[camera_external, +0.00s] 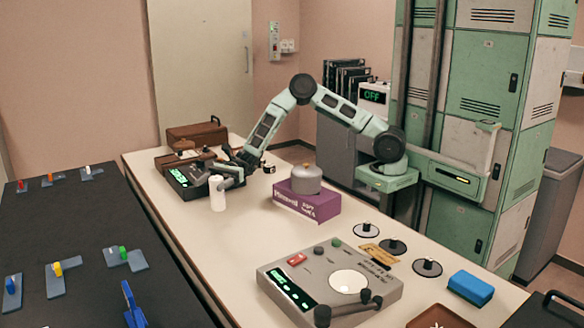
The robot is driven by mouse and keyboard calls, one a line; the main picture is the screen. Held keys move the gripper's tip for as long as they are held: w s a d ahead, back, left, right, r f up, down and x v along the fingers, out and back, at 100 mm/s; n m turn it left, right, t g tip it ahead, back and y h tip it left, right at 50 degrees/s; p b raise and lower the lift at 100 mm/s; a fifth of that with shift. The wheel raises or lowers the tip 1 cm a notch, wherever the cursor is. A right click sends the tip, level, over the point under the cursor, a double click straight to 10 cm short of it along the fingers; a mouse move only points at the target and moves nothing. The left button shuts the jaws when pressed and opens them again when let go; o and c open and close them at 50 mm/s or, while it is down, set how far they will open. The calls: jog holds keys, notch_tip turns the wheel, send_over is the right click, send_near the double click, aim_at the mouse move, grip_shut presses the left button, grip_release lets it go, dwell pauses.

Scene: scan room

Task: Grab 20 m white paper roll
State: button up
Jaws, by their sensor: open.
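A white paper roll (217,197) stands upright on the cream table (245,230), near its left edge. My gripper (222,181) reaches down from the arm and is at the top of the roll. The fingers are small and dark here, and I cannot tell whether they touch the roll or sit around it. The gripper is open. The roll's upper end is partly hidden by the gripper.
Behind the gripper lie a black device with a green display (179,177) and a brown case (196,133). To the right is a purple box (307,203) with a grey canister (306,180) on top. A grey console (275,287) stands nearer. The table in front of the roll is clear.

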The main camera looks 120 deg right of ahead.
jog(key=c, duration=1.1)
jog(key=shift+r, duration=0.15)
